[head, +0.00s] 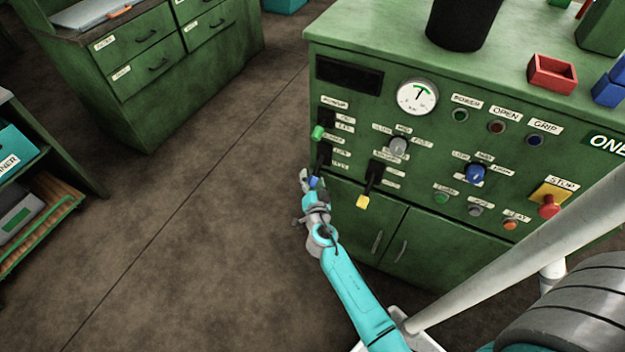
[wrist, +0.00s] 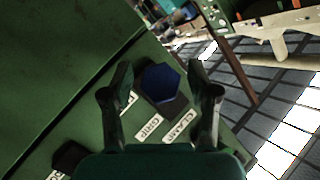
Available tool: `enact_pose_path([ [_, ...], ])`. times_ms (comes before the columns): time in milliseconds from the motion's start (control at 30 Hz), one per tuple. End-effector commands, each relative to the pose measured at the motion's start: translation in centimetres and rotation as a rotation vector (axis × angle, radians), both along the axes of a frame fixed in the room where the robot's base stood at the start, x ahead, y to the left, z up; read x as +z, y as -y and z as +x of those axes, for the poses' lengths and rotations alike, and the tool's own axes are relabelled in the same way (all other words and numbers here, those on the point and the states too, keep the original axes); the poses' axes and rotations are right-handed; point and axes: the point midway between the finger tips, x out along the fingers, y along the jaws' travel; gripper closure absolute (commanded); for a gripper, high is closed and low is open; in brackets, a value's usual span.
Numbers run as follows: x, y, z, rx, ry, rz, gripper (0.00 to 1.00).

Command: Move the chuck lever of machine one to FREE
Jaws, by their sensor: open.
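The chuck lever of machine one has a blue six-sided knob (head: 314,182) and stands out from the left part of the green machine front. In the wrist view the blue knob (wrist: 161,83) lies between the two dark fingers of my gripper (wrist: 160,78). The fingers are open, one on each side, with a gap to the knob visible. In the head view my gripper (head: 311,180) is at the knob and partly covers it. Labels GRIP (wrist: 150,130) and CLAMP (wrist: 180,127) show beside the lever; another is partly hidden by a finger. I cannot tell which position the lever is in.
A green-knobbed lever (head: 318,132) is just above, and a yellow-knobbed lever (head: 362,202) is to the right. A red stop button (head: 549,206) is at the far right of the panel. The floor (head: 215,215) left of the machine is clear.

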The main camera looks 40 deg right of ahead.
Motion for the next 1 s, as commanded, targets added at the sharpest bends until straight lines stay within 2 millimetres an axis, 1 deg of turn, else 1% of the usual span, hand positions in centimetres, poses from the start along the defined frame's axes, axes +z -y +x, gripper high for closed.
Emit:
enact_pose_path([
  [167, 0.1, -1.0, -1.2, 0.002, -0.001, 0.000, 0.40],
  [500, 1.0, -4.9, -6.3, 0.002, -0.003, 0.000, 0.40],
  [700, 1.5, -6.5, -8.5, 0.002, -0.002, -0.001, 0.40],
  [833, 1.6, -7.0, -9.2, 0.000, 0.000, 0.000, 0.40],
  [1000, 1.7, -7.1, -9.4, -0.001, -0.001, 0.000, 0.40],
])
